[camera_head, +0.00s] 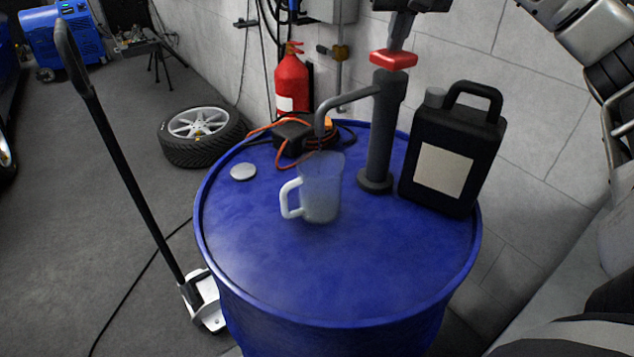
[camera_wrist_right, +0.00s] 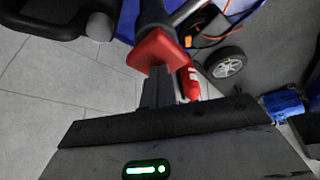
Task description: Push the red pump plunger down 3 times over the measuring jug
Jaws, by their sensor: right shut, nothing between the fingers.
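The red pump plunger (camera_head: 393,60) sits at the top of the dark pump (camera_head: 380,130), which stands upright on the blue drum (camera_head: 240,270). My right gripper (camera_head: 400,38) is shut and empty, fingers pointing down right over the plunger. In the right wrist view the fingers (camera_wrist_right: 158,85) meet the red plunger (camera_wrist_right: 160,50); I cannot tell whether they touch it or are just above. The clear measuring jug (camera_head: 321,188) stands upright on the drum, with the pump's spout (camera_head: 345,102) reaching over it. My left gripper is out of view.
A black canister (camera_head: 478,135) stands close to the pump's right. A black box with an orange cable (camera_head: 292,138) and a grey cap (camera_head: 243,171) lie on the drum. A fire extinguisher (camera_head: 291,85) is behind. The drum's front is clear.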

